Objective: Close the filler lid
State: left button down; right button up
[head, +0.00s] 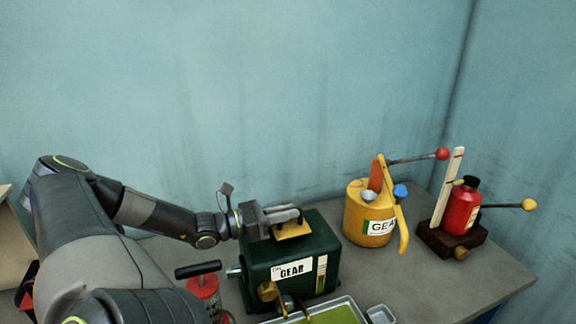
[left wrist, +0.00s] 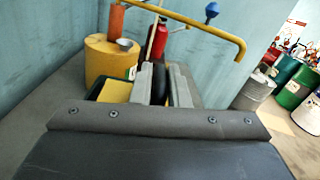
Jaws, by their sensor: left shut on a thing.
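The green box labelled GEAR (head: 300,268) stands on the grey bench. A yellow filler lid (head: 293,230) shows at its top, under my left gripper (head: 294,215). Whether the lid lies flat or is slightly raised I cannot tell. In the left wrist view, my left gripper (left wrist: 164,88) has its two grey fingers around a dark upright piece, seemingly the lid's knob. The yellow lid (left wrist: 115,92) shows to the left of the fingers there. The filler opening is hidden. My right gripper is not in view.
A yellow oil can (head: 370,228) with a spout and lever stands right of the box. A red bottle (head: 462,208) sits on a brown stand (head: 450,240) farther right. A tray (head: 345,306) with green inside lies in front. A red container (head: 203,288) stands left.

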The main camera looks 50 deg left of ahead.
pick_arm(q)
jog(key=shift+s+f, duration=0.15)
jog(key=shift+f, duration=0.15)
jog(key=c, duration=1.6)
grip_release()
jog(key=shift+o, duration=0.8)
jog(key=shift+d+r, duration=0.1)
jog(key=shift+r, duration=0.05)
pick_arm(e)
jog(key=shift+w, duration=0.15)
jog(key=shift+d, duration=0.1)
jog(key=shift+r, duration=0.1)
